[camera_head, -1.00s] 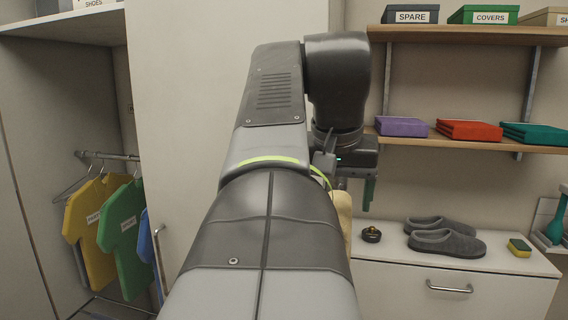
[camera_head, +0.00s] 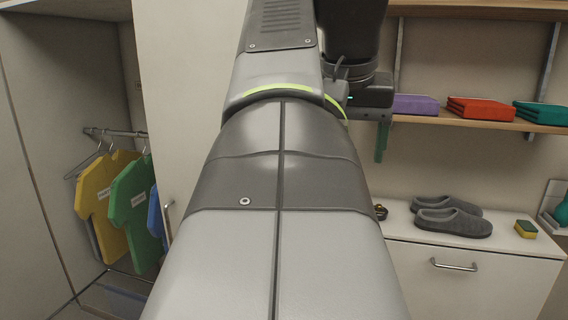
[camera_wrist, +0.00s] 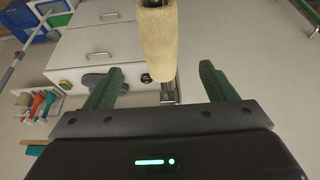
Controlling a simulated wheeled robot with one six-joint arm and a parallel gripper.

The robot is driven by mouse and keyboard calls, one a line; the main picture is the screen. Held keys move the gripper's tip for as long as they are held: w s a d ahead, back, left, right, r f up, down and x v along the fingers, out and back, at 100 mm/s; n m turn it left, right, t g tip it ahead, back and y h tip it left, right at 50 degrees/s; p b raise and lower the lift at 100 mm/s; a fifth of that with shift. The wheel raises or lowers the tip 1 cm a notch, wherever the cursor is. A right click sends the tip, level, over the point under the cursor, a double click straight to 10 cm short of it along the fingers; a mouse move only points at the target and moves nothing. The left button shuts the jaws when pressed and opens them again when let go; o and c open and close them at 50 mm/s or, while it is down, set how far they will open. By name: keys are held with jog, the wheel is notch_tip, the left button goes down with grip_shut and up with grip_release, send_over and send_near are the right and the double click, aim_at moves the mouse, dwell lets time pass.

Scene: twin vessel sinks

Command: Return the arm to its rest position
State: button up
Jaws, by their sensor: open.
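My arm (camera_head: 270,180) fills the middle of the head view, with its elbow and wrist running off the top edge. My gripper (camera_wrist: 158,78) is open in the wrist view, with its two green fingers spread apart. In the head view only one green finger shows, hanging down just left of the middle shelf. A tan cylinder (camera_wrist: 158,45) on a metal stem shows between the finger directions in the wrist view, running off the top edge. I cannot tell how far beyond the fingers it is. It is hidden in the head view.
A shelf with purple (camera_head: 415,105), red (camera_head: 480,108) and teal (camera_head: 541,113) folded items is at right. Grey slippers (camera_head: 452,221) and a sponge (camera_head: 525,228) lie on the white drawer cabinet (camera_head: 480,285). Shirts (camera_head: 128,205) hang in the left closet, beside a pale panel (camera_head: 190,80).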

jog(key=x, duration=1.2)
jog(key=shift+f+b, duration=0.3)
jog(key=shift+w+r+p, duration=0.1)
jog(key=shift+r+p, duration=0.3)
jog(key=shift+r, duration=0.45)
jog(key=shift+f, duration=0.1)
